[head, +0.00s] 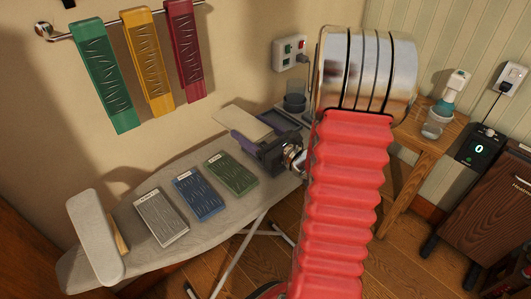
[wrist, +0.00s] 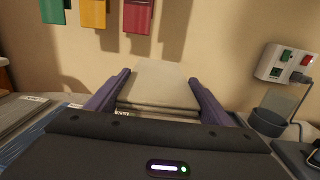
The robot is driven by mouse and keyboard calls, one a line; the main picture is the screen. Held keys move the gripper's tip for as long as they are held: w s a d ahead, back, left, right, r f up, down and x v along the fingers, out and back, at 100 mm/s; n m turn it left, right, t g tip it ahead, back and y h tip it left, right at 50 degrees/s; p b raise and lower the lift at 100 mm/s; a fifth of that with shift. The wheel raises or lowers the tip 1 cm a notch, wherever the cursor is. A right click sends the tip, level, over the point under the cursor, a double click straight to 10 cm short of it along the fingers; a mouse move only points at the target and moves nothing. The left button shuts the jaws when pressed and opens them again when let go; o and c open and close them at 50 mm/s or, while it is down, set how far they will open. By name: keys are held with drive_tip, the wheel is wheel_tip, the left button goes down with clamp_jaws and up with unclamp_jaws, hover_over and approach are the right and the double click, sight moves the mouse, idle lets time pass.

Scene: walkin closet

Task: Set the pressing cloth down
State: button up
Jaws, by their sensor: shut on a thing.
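The pressing cloth appears to be the cream folded cloth (head: 240,122), a flat stack at the far right end of the ironing board (head: 150,190). It also shows in the wrist view (wrist: 158,88), between the two purple fingers of my gripper (wrist: 160,95). In the head view my gripper (head: 262,135) reaches over the board from the right, shut on the cloth's sides. The cloth looks level. My gripper hides its near end, and I cannot tell whether its underside touches the board.
Grey (head: 161,217), blue (head: 199,193) and green (head: 231,173) labelled folded cloths lie in a row on the board. A padded sleeve board (head: 95,235) stands at its left. A dark cup (head: 295,102) stands beyond my gripper. Green, yellow and red cloths hang from a wall rail (head: 110,23).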

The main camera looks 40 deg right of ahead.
drive_tip(key=s+d+h, duration=0.1)
drive_tip(key=s+d, duration=0.3)
drive_tip(key=d, duration=0.1)
drive_tip(key=shift+d+r+m, duration=0.3)
drive_tip(key=shift+d+r, duration=0.05)
drive_tip(key=shift+d, duration=0.05)
drive_tip(key=shift+s+f, duration=0.1)
drive_tip(key=shift+f, duration=2.8)
drive_tip(key=shift+f, duration=0.15)
drive_tip(key=shift+f, duration=1.95)
drive_tip(key=shift+f, duration=0.6)
drive_tip(key=o, duration=1)
drive_tip(key=shift+o, duration=0.2)
